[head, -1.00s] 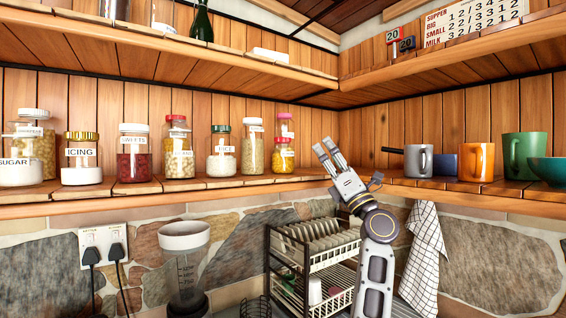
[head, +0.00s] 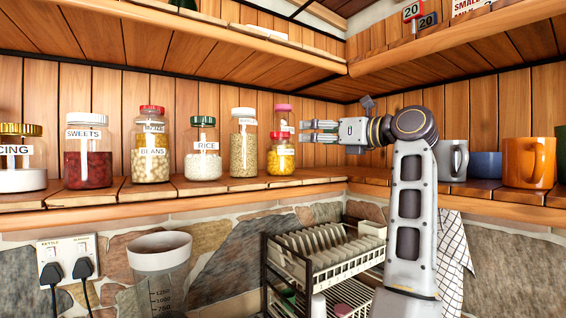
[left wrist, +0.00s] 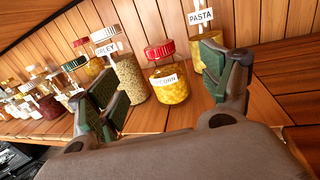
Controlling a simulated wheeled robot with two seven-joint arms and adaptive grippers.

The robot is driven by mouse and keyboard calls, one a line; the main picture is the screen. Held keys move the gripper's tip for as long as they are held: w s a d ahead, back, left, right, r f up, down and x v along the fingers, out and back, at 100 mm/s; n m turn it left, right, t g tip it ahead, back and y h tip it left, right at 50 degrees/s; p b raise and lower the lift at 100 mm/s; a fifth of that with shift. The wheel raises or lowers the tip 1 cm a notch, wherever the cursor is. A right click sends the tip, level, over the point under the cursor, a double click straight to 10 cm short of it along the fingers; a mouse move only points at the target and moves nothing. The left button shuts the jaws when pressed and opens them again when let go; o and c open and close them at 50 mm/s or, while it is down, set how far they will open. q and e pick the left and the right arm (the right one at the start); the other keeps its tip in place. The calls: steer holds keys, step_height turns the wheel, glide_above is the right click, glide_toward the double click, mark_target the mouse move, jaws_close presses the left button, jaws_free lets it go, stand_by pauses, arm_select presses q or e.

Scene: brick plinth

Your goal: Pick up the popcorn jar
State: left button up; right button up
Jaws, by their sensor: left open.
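The popcorn jar (head: 281,156) stands upright on the lower wooden shelf, with a red lid and yellow contents. In the left wrist view the jar (left wrist: 170,88) shows between and beyond the fingers, its label partly readable as "CORN". My left gripper (head: 303,131) is at the jar's right in the head view, pointing left at about lid height. In the left wrist view the left gripper (left wrist: 163,82) is open and empty, with its two fingers apart. I cannot tell whether a finger touches the jar. My right gripper is not in view.
A barley jar (left wrist: 125,82) stands close to its left and a pasta jar (left wrist: 207,72) close behind on the right. A rice jar (head: 203,155) and several others line the shelf leftward. Mugs (head: 529,162) stand at right. A dish rack (head: 325,255) is below.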

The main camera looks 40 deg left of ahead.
mark_target(288, 134)
arm_select(q)
steer(key=a, duration=0.2)
steer(key=a+p, duration=0.1)
steer(key=a, duration=0.4)
steer(key=shift+w+a+r, duration=0.2)
steer(key=shift+w+r, duration=0.1)
steer(key=shift+a+p, duration=0.3)
steer(key=shift+a, duration=0.15)
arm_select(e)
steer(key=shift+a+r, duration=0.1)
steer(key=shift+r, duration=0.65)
arm_select(q)
steer(key=shift+a, duration=0.1)
